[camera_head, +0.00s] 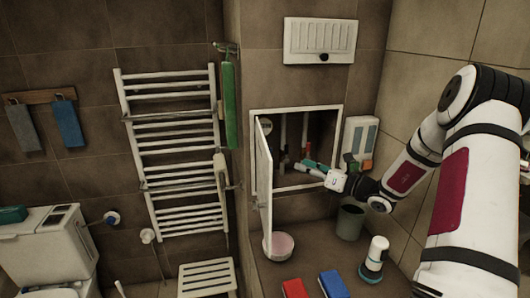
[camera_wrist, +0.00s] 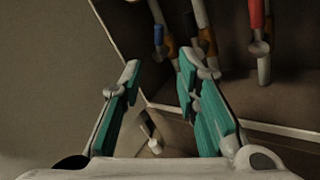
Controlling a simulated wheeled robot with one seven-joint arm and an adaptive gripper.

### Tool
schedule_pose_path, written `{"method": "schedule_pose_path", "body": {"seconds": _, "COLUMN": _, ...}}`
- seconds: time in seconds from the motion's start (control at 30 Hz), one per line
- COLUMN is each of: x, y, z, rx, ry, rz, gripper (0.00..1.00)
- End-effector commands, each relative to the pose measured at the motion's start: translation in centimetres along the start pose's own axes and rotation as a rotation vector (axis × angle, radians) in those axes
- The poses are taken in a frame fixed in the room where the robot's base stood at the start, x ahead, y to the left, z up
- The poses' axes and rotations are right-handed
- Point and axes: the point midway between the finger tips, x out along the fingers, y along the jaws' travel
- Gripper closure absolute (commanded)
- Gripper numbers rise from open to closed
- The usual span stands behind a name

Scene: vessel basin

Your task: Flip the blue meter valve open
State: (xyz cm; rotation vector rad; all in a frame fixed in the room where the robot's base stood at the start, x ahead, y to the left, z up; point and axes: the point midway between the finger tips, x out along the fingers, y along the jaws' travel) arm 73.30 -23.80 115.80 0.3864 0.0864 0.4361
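The blue valve handle (camera_wrist: 158,36) is on a pale pipe inside an open wall cabinet (camera_head: 296,109). In the wrist view it is near the top, beyond the gap between my fingertips. My gripper (camera_wrist: 160,66) has teal finger pads spread apart, with nothing between them. In the head view my gripper (camera_head: 312,166) is at the cabinet opening, in front of the pipes. I cannot pick out the blue handle in the head view. A red handle (camera_wrist: 257,16) is on another pipe to the right in the wrist view.
The cabinet door (camera_head: 263,180) stands open at the left of my gripper. A white and blue dispenser (camera_head: 360,138) hangs right of the cabinet. A grey bin (camera_head: 350,222) and a pink-topped tub (camera_head: 279,243) are below. A towel rail (camera_head: 170,125) is farther left.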

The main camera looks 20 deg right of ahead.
Motion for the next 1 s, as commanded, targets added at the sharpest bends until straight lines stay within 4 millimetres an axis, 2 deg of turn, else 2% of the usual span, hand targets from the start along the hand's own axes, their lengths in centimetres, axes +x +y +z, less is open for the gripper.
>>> {"method": "schedule_pose_path", "body": {"seconds": 0.17, "x": 2.0, "y": 0.2, "z": 0.0, "rx": -0.001, "ry": 0.001, "rz": 0.005, "gripper": 0.71}}
{"method": "schedule_pose_path", "body": {"seconds": 0.5, "x": 8.6, "y": 0.3, "z": 0.0, "rx": -0.001, "ry": 0.002, "rz": 0.006, "gripper": 0.71}}
{"method": "schedule_pose_path", "body": {"seconds": 0.7, "x": 11.8, "y": 0.2, "z": 0.0, "rx": -0.002, "ry": 0.002, "rz": 0.004, "gripper": 0.71}}
{"method": "schedule_pose_path", "body": {"seconds": 0.83, "x": 13.0, "y": 0.1, "z": 0.0, "rx": -0.002, "ry": 0.002, "rz": 0.002, "gripper": 0.71}}
{"method": "schedule_pose_path", "body": {"seconds": 1.0, "x": 13.6, "y": 0.2, "z": 0.0, "rx": -0.002, "ry": 0.001, "rz": 0.002, "gripper": 0.71}}
